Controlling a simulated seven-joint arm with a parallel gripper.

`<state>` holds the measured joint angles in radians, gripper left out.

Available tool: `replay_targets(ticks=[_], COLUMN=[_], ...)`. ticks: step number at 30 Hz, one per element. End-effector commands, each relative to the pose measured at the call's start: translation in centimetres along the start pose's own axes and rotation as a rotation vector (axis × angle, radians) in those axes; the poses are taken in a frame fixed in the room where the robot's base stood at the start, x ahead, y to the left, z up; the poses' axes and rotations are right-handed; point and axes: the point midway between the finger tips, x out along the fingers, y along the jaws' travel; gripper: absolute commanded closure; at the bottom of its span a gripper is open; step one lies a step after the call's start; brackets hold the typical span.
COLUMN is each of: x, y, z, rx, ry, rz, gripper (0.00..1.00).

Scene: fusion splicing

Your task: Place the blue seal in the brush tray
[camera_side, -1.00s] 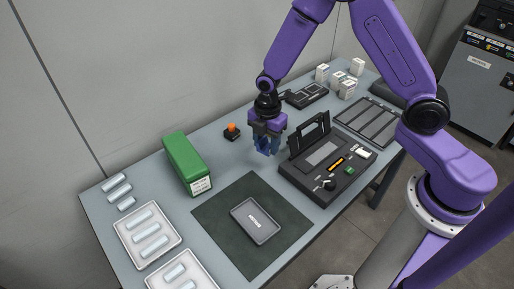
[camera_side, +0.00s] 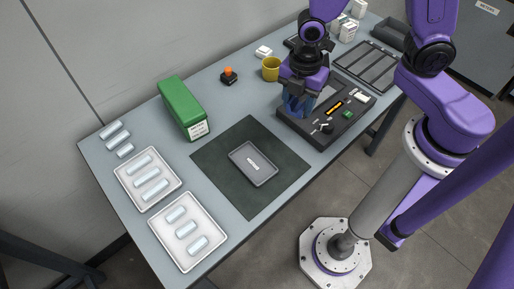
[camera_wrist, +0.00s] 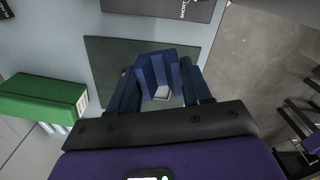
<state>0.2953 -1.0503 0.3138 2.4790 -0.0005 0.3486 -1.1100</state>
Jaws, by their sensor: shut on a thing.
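The blue seal (camera_wrist: 158,70), a ribbed block, is between the dark blue fingers of my gripper (camera_wrist: 157,88) in the wrist view. The gripper is shut on it. In the side view my gripper (camera_side: 298,108) is at the left part of the black splicer, fingers down, and the seal cannot be told apart from the fingers. A small grey tray (camera_side: 267,178) with a white label lies on the dark mat (camera_side: 222,172), left of and nearer than the gripper. I take it for the brush tray; its label is too small to read. In the wrist view the seal and fingers mostly hide it.
The black splicer (camera_side: 318,140) is beneath and right of my gripper. A green box (camera_side: 180,105), an orange button (camera_side: 228,74) and a yellow cup (camera_side: 271,70) stand behind the mat. White trays (camera_side: 190,233) of pale cylinders lie at left. The mat around the grey tray is clear.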

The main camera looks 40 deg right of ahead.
Motion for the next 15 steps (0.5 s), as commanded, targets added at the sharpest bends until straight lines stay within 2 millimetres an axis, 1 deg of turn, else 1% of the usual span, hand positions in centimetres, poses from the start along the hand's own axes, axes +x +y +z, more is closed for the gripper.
replay_targets(ticks=[1, 6, 12, 15], x=[-0.1, -0.4, -0.6, -0.6], y=[-0.9, -3.9, -6.5, -7.2], z=[-1.3, -4.3, -6.2, -6.6], rx=[-0.024, -0.062, -0.090, -0.097], ry=[0.000, 0.001, 0.001, 0.000], rz=[0.001, 0.001, 0.001, 0.000], gripper=[0.81, 0.81, 0.81, 0.81])
